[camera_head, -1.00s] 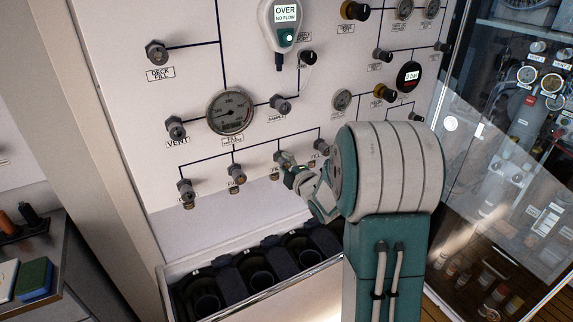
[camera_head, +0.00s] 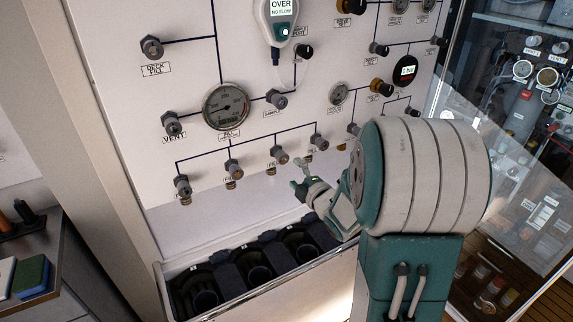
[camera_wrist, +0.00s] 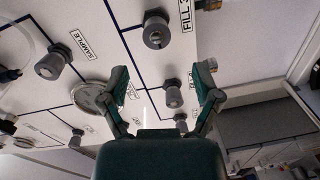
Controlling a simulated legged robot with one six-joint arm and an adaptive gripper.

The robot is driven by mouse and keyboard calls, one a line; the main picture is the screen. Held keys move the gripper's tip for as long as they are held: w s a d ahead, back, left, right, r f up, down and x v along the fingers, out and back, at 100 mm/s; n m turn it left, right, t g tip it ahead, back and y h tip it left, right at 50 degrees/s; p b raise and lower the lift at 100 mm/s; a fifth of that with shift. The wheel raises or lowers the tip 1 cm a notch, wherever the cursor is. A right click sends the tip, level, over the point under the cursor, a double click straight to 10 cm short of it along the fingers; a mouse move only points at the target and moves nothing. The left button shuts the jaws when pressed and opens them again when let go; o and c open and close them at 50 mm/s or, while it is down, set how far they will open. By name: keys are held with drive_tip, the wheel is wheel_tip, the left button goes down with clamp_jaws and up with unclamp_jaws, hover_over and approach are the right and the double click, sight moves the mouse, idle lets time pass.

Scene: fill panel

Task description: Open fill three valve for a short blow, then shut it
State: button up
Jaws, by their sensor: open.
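The fill three valve (camera_head: 280,155) is the third grey knob along the row of fill valves low on the white panel. In the wrist view a grey knob (camera_wrist: 156,32) sits beside a label reading "FILL" and a partly cut-off number, beyond my fingertips. My gripper (camera_head: 300,176) is open and empty, just below and right of the third fill knob and apart from it. I cannot tell from the knob whether the valve is open or shut.
Neighbouring fill knobs stand at left (camera_head: 232,166) and right (camera_head: 319,142). A round gauge (camera_head: 226,107) and a sample knob (camera_head: 277,99) are above. A handheld meter (camera_head: 275,22) reads "OVER NO FLOW". A dark bottle rack (camera_head: 215,278) lies below; a glass cabinet (camera_head: 505,160) is at right.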

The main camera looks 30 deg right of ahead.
drive_tip(key=s, duration=0.4)
drive_tip(key=shift+s, duration=0.2)
idle(2.1)
